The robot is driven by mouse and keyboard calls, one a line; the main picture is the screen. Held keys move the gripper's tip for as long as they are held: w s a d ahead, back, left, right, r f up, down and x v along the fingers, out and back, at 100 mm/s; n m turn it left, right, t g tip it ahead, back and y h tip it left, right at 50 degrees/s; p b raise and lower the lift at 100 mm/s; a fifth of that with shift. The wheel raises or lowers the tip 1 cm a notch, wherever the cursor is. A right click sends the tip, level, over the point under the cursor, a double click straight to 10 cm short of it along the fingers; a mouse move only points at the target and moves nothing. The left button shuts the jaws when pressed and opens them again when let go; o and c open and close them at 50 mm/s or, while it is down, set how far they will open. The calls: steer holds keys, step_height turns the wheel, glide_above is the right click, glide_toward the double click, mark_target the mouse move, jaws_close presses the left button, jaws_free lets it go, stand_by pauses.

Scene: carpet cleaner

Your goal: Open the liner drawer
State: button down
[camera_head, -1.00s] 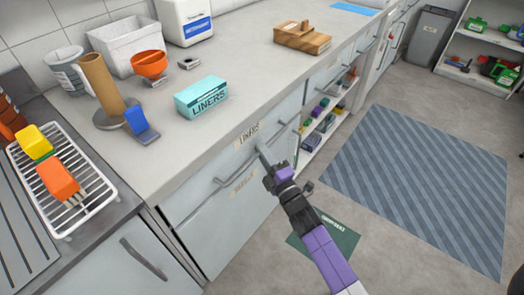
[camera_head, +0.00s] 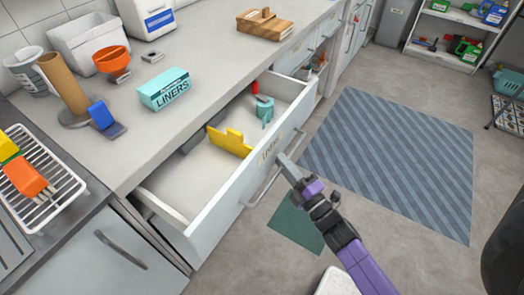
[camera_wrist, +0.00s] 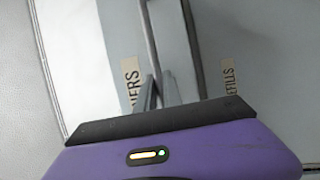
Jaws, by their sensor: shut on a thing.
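The liner drawer (camera_head: 218,226) is pulled well out from under the counter, and its inside shows in the head view. Its front bears a "LINERS" label, partly covered, which also shows in the wrist view (camera_wrist: 131,84). A bar handle (camera_head: 262,188) runs along the front. My gripper (camera_head: 285,160) is at the handle, beside the label, and is shut on it. In the wrist view the fingers (camera_wrist: 155,95) meet at the handle bar (camera_wrist: 150,40). Inside the drawer lie a yellow piece (camera_head: 231,143), a teal item (camera_head: 264,111) and a red-tipped item (camera_head: 256,92).
A teal liners box (camera_head: 164,90) stands on the counter (camera_head: 205,68) above the drawer. A "REFILLS" label (camera_wrist: 229,78) shows on the front beside the drawer in the wrist view. A striped mat (camera_head: 395,160) lies on the open floor to the right.

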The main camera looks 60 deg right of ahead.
steer(key=s, duration=1.4)
steer(key=shift+s+d+b, duration=0.25)
steer(key=shift+s+b, duration=0.05)
steer(key=shift+s, duration=0.1)
steer(key=shift+f, duration=0.1)
steer(key=c, duration=1.8)
jaws_free()
steer(key=shift+o, duration=0.2)
steer(key=v, duration=0.7)
steer(key=shift+s+a+b, duration=0.15)
steer(key=shift+s+b, duration=0.15)
steer(key=shift+s, duration=0.1)
